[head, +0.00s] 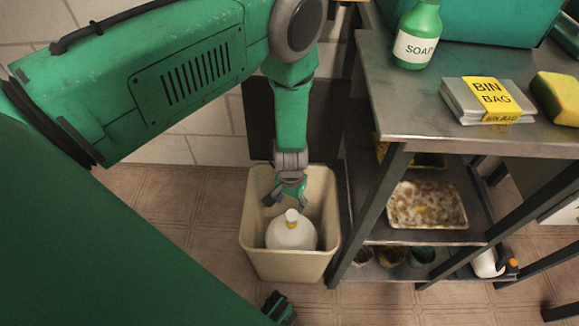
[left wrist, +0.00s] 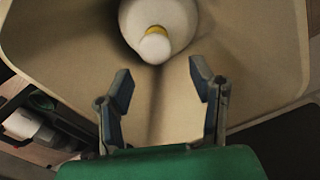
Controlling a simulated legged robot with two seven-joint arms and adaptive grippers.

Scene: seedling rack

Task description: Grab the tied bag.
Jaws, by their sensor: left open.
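The tied bag (head: 290,236) is white and rounded, with a yellow tie and a pale knot on top. It sits low inside a beige bin (head: 282,265). In the left wrist view the bag (left wrist: 160,14) is at the top, its knot pointing toward the gripper. My left gripper (head: 285,201) reaches down into the bin's mouth, just above and slightly behind the knot. Its two fingers (left wrist: 161,76) are spread, with nothing between them. The fingers and the bag look apart. The lower part of the bag is hidden by the bin.
A metal table (head: 415,110) stands right of the bin, its leg close to the rim. It holds a green soap bottle (head: 416,35), a bin bag pack (head: 488,100) and a yellow sponge (head: 557,97). A stained tray (head: 427,205) lies on a shelf below. A tiled wall is behind.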

